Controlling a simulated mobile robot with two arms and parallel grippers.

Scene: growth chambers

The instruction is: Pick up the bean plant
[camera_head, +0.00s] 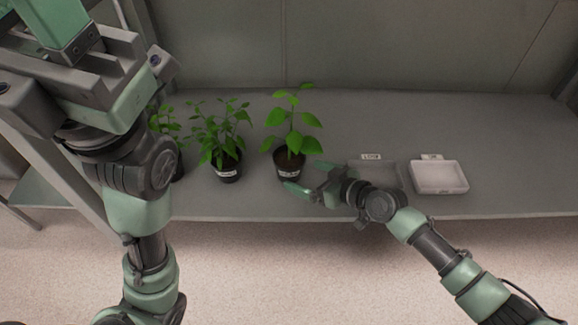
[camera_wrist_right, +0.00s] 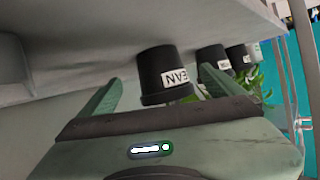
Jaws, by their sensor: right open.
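The bean plant (camera_head: 293,137) stands upright on the shelf in a black pot, with broad light-green leaves. In the right wrist view, its pot (camera_wrist_right: 160,65) looks upside down and has a white label with "EAN" readable. My right gripper (camera_head: 306,177) is open at the pot's right and front side. In the right wrist view its two fingers (camera_wrist_right: 157,88) lie on either side of the pot, with gaps; I cannot tell how deep the pot is between them.
A bushy plant (camera_head: 222,135) stands left of the bean plant, and another plant (camera_head: 163,122) is partly behind my left arm. A white tray (camera_head: 438,190) and a grey tray (camera_head: 375,163) are on the right. The shelf (camera_head: 370,115) is clear behind them.

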